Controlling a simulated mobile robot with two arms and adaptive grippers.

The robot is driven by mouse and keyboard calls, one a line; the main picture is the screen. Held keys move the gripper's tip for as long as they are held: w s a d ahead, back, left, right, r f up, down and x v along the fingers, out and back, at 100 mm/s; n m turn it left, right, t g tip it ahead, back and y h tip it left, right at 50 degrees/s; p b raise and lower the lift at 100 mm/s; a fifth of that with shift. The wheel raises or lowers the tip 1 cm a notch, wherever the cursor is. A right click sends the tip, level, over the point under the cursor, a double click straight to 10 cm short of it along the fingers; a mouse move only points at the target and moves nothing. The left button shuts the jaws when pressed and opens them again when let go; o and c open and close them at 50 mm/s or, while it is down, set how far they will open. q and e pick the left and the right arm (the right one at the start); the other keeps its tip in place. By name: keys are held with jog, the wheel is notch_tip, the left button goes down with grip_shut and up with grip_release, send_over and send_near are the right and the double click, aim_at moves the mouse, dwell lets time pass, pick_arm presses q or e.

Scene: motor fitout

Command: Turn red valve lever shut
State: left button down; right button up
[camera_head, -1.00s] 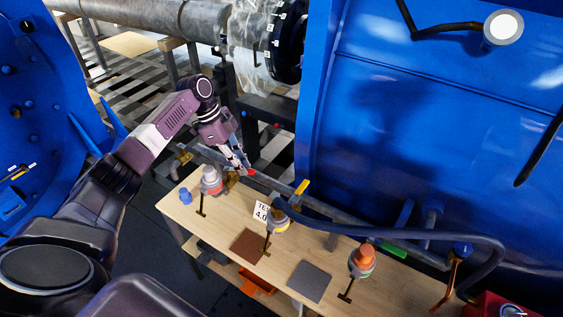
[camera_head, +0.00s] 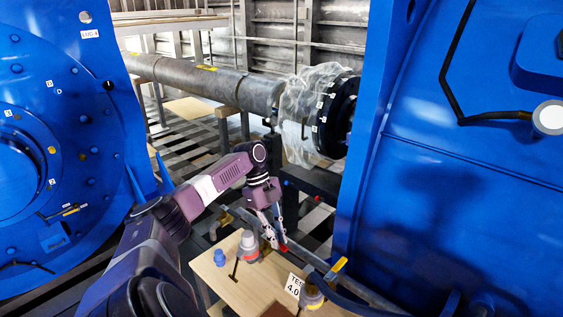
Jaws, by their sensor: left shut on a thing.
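The red valve lever (camera_head: 283,247) shows as a small red patch at the pipe along the back edge of the wooden bench. My left gripper (camera_head: 274,238) reaches down to it from above, its fingers shut on the lever. The fingers hide most of the lever and the valve body, so its exact angle cannot be told. My right gripper is out of view.
A yellow lever (camera_head: 337,268) stands on the same pipe to the right. On the bench (camera_head: 232,285) are a grey-capped fitting (camera_head: 249,241), a blue fitting (camera_head: 220,258) and a white sign (camera_head: 294,285). Large blue housings (camera_head: 440,190) flank the bench.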

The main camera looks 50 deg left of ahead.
aim_at(266, 236)
pick_arm(q)
jog(key=shift+d, duration=0.1)
jog(key=c, duration=1.9)
grip_release()
jog(key=v, duration=1.2)
